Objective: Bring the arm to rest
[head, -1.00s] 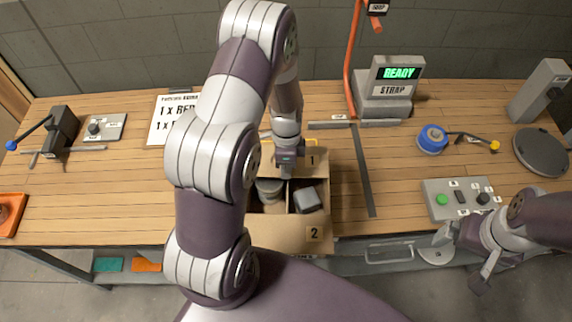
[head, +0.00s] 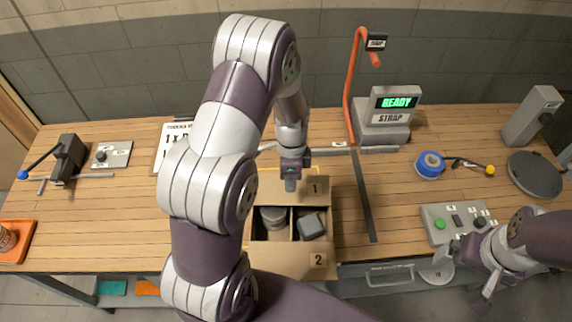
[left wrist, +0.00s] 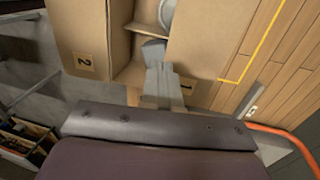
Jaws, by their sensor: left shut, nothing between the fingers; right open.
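My left arm rises from the bottom of the head view and bends down to my left gripper (head: 290,184). The left gripper is shut and empty, above the far flap of an open cardboard box (head: 318,262). In the left wrist view the shut fingers (left wrist: 160,82) show in front of the box (left wrist: 200,45). The box holds a round can (head: 272,217) in its left compartment and a grey block (head: 311,226) in its right one. My right gripper (head: 462,268) is open and empty at the table's front right edge.
A strap machine (head: 388,118) reading READY stands behind the box, with an orange bar (head: 352,85) beside it. A button panel (head: 455,222) lies near my right gripper. A blue tape roll (head: 430,165) and a dark round plate (head: 534,174) are at right.

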